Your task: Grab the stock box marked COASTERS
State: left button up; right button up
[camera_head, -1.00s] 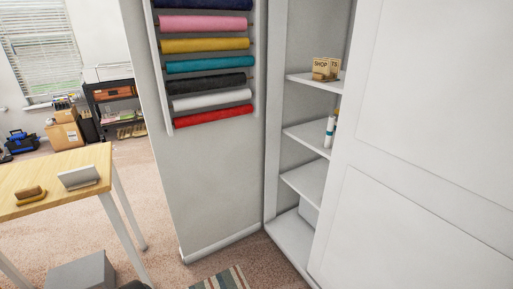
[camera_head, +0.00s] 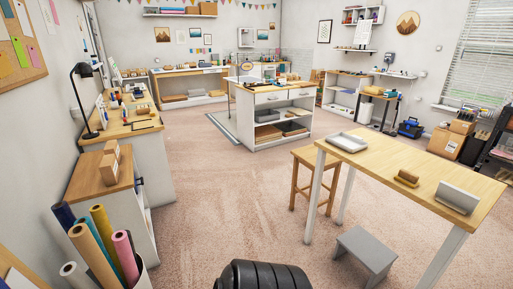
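I cannot make out a box marked COASTERS in the head view. Small cardboard boxes (camera_head: 108,168) stand on the wooden-topped cabinet (camera_head: 88,178) at the left, and no lettering on them is legible. A larger brown carton (camera_head: 446,143) stands on the floor at the right, also with no readable COASTERS mark. Neither of my grippers is in view.
A light wooden table (camera_head: 405,170) with a grey tray (camera_head: 347,142) stands at the right. A stool (camera_head: 305,165) and a grey step (camera_head: 369,250) are beside it. A white island (camera_head: 270,130) stands farther back. Bin rolls (camera_head: 95,250) fill the lower left. Carpet between is clear.

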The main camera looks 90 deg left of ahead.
aim_at(110, 170)
jog(key=j+u, duration=0.1)
jog(key=u, duration=4)
